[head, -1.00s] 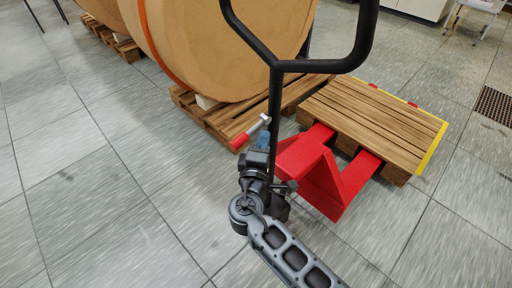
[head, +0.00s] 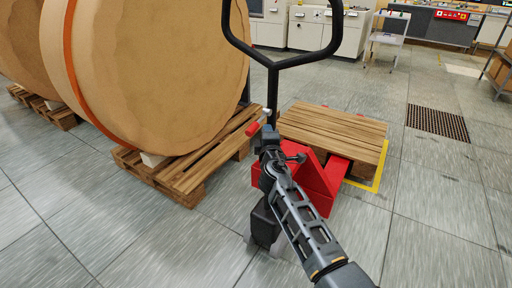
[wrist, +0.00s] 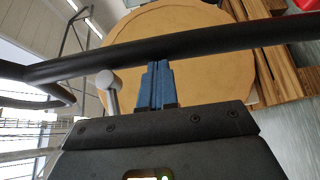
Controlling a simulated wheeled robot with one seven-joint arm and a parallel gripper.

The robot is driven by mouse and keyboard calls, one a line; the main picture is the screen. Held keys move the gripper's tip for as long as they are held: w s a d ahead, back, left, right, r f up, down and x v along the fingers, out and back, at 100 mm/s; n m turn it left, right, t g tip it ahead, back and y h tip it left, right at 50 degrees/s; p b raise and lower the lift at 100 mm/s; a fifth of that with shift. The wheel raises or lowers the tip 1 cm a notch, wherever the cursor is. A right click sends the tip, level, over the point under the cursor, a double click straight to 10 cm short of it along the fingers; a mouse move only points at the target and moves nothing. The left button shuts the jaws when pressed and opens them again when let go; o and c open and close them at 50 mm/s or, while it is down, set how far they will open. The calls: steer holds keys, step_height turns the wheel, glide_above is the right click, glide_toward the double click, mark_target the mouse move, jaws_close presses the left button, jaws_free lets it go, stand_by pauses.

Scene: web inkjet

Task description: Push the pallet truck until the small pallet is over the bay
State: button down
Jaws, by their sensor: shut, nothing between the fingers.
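The red pallet truck (head: 322,185) stands in the middle of the head view, with its tall black handle (head: 273,85) rising in front. The small wooden pallet (head: 335,130) rests on its forks. The yellow-edged bay (head: 381,168) shows as a line along the pallet's right side and near right corner; the pallet hides most of it. My gripper (head: 267,137) is at the handle shaft, low down. In the wrist view its blue fingers (wrist: 159,84) are together and empty, close to the black handle bar (wrist: 190,46). I cannot tell whether they touch it.
A large paper roll (head: 160,80) stands on a wooden pallet (head: 190,175) just left of the truck. A floor grate (head: 437,122) lies to the right. White cabinets (head: 315,32) and a small trolley (head: 388,38) are behind. The floor at right is open.

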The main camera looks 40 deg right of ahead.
mark_target(273, 127)
steer(key=shift+w+d+b, duration=0.15)
steer(key=shift+w+d, duration=0.2)
steer(key=shift+d, duration=0.6)
steer(key=shift+w+d+b, duration=0.15)
steer(key=shift+w+d, duration=0.15)
steer(key=shift+d, duration=0.6)
steer(key=shift+a, duration=0.1)
